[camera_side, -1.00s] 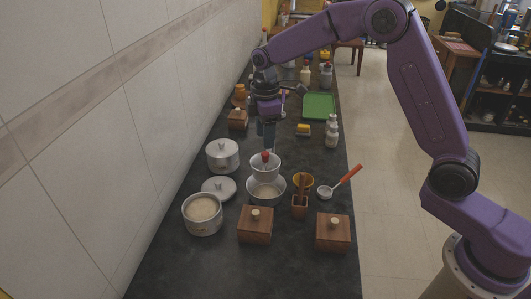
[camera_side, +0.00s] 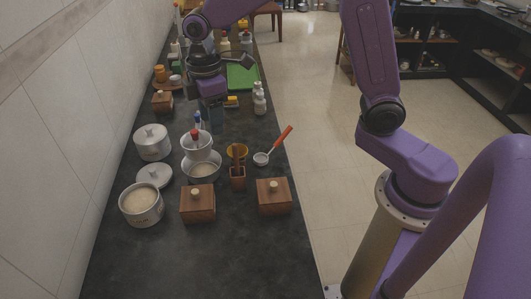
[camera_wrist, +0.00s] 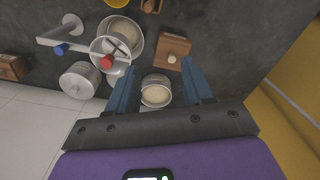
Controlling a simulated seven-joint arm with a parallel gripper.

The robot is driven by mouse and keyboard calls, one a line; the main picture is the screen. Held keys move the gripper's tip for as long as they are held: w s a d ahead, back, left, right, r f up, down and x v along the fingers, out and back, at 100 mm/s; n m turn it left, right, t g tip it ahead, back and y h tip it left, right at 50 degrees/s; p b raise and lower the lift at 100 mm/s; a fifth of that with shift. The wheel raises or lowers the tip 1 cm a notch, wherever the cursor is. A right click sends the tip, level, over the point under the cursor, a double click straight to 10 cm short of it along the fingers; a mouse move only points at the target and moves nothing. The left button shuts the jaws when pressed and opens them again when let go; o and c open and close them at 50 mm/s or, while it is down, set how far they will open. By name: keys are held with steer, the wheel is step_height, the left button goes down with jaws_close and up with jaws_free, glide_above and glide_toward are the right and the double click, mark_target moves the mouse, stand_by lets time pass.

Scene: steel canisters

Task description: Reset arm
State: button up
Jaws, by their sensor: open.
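My gripper (camera_side: 212,125) is open and empty, pointing down above the counter. A closed steel canister (camera_side: 152,142) stands further back.
A metal bowl (camera_side: 203,173), two wooden boxes (camera_side: 197,206) (camera_side: 274,198), a wooden holder (camera_side: 238,180) and a red-handled ladle (camera_side: 284,138) crowd the middle. White bottles (camera_side: 259,100) and a green tray (camera_side: 242,76) are behind. The front counter is bare. A tiled wall borders the left.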

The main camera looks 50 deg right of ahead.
steer(key=s+d, duration=0.3)
steer(key=s, duration=0.6)
steer(key=s+d, duration=0.3)
steer(key=s, duration=0.6)
steer(key=s+d+m, duration=0.1)
steer(key=s+d, duration=0.2)
steer(key=s, duration=0.6)
steer(key=shift+d+f, duration=0.15)
steer(key=shift+d, duration=0.1)
